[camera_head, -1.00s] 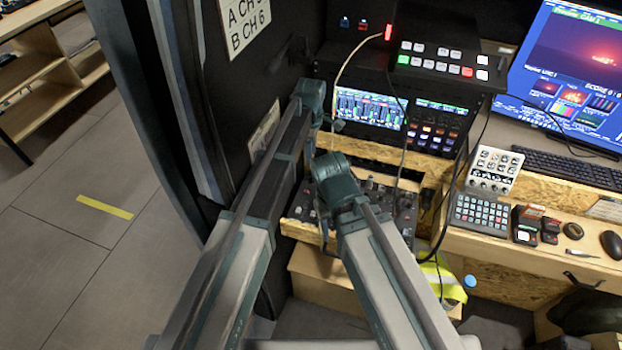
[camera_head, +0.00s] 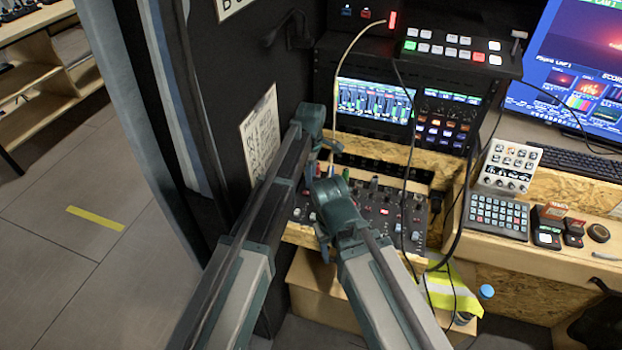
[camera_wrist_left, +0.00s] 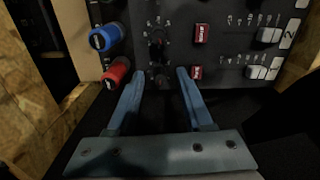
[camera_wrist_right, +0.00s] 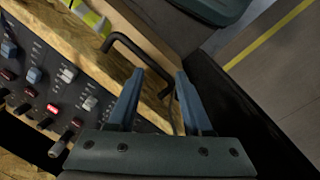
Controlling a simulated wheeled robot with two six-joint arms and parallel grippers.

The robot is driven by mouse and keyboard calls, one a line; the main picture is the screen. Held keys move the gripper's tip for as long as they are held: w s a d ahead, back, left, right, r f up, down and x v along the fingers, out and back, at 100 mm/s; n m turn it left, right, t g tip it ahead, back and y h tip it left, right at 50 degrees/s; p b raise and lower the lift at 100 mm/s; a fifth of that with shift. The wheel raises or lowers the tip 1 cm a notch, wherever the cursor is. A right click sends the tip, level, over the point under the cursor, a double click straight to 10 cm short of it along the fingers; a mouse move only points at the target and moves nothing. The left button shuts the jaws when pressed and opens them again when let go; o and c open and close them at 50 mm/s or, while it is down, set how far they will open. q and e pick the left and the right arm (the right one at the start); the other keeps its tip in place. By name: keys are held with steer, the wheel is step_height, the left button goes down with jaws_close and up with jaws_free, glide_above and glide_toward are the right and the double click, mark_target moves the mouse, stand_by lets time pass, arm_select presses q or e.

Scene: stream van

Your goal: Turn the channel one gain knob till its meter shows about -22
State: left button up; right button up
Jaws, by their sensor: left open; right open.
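The black mixer (camera_head: 385,212) lies on the wooden ledge, partly covered by my arms. My left gripper (camera_wrist_left: 159,72) is open over the mixer, its blue fingers either side of a column of small dark knobs (camera_wrist_left: 157,40). I cannot tell which of these is the channel one gain knob, nor whether a finger touches one. The screen with level meters (camera_head: 372,104) is lit behind the mixer; its figures are too small to read. My right gripper (camera_wrist_right: 158,82) is open and empty at the mixer's front side, with a dark bar handle (camera_wrist_right: 137,52) just beyond its fingers.
In the left wrist view a blue plug (camera_wrist_left: 104,38) and a red plug (camera_wrist_left: 115,72) stand left of the fingers. Loose cables (camera_head: 402,160) hang over the mixer. A button pad (camera_head: 497,215) and monitor (camera_head: 580,70) are at right. A dark wall is at left.

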arm_select(q)
jaws_close()
steer(key=shift+m, duration=0.3)
steer(key=m, duration=0.4)
steer(key=shift+m, duration=0.4)
steer(key=m, duration=1)
steer(key=shift+m, duration=2.7)
